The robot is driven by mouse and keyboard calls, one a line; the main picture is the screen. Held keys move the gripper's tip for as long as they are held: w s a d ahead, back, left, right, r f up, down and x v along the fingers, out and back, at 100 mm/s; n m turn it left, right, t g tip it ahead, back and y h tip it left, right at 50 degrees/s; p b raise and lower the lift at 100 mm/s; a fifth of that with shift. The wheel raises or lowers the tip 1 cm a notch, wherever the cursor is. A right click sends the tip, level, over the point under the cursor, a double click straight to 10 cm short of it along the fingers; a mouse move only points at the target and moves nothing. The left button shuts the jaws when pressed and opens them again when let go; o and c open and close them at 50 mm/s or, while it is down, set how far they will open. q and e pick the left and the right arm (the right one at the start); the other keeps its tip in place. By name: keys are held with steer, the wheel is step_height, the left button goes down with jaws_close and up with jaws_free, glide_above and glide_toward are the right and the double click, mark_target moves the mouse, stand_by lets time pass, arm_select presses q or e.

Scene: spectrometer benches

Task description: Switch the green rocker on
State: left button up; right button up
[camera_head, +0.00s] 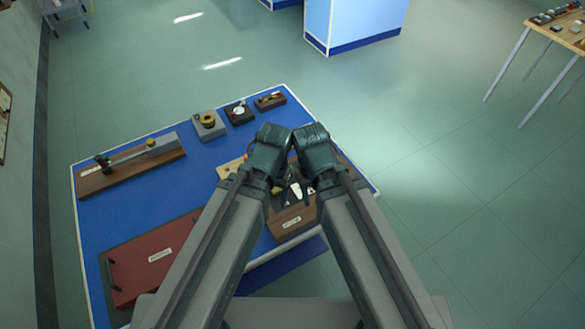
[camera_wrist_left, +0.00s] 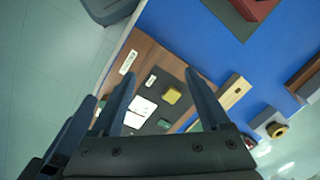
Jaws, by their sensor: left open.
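A wooden box (camera_head: 292,224) with a dark top panel and a white label stands at the near right of the blue bench. In the left wrist view, its dark panel (camera_wrist_left: 148,130) carries a small green part (camera_wrist_left: 163,123), a yellow block (camera_wrist_left: 171,95) and white plates (camera_wrist_left: 141,108). The green part looks like the rocker; its tilt is too small to tell. My left gripper (camera_wrist_left: 160,76) is open, its fingers spread over the panel with nothing between them.
The blue bench (camera_head: 130,215) also holds a red case (camera_head: 150,258), a long wooden rail (camera_head: 130,168), a grey block with a yellow ring (camera_head: 208,125) and small dark boxes (camera_head: 239,112). Another table (camera_head: 545,30) stands far right. Open floor lies right of the bench.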

arm_select(q)
steer(key=w+d+r+m+p, duration=0.1)
steer(key=w+d+m, duration=0.1)
steer(key=w, duration=0.4)
steer(key=w+d+r+m+t+p, duration=0.1)
steer(key=w+d+m, duration=0.1)
steer(key=w, duration=0.4)
steer(key=w+d+r+m+p, duration=0.1)
steer(key=w+d+m, duration=0.1)
steer(key=w, duration=0.4)
steer(key=shift+w+d+r+m+t, duration=0.1)
steer(key=shift+d+r+m+t, duration=0.2)
steer(key=shift+m, duration=0.5)
jaws_close()
steer(key=shift+w+d+f+m, duration=0.1)
steer(key=shift+w+d+m, duration=0.1)
steer(key=shift+w+m, duration=0.1)
